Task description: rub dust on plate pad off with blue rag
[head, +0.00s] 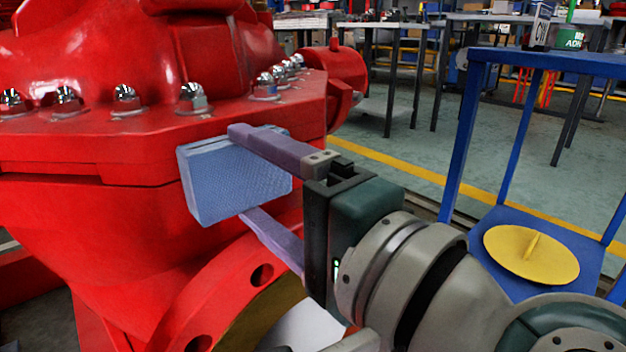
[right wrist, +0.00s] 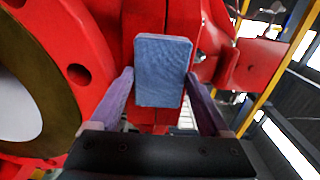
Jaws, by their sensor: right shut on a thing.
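The blue rag (head: 232,183) is a folded, block-shaped pad in the head view, held in front of the red pump casing. My right gripper (head: 258,172) is shut on it, with one purple finger above and one below. In the right wrist view the blue rag (right wrist: 162,70) stands between the two fingers of my right gripper (right wrist: 160,95), against the red casing behind. I cannot tell whether the rag touches the casing. The plate pad and any dust on it cannot be made out; the rag and gripper may hide them. My left gripper is not in view.
The red pump casing (head: 110,160) with several shiny bolts fills the left. A round flange (head: 235,290) with holes lies below the gripper. A blue stand (head: 545,58) with a yellow disc (head: 531,254) on its lower shelf is at the right.

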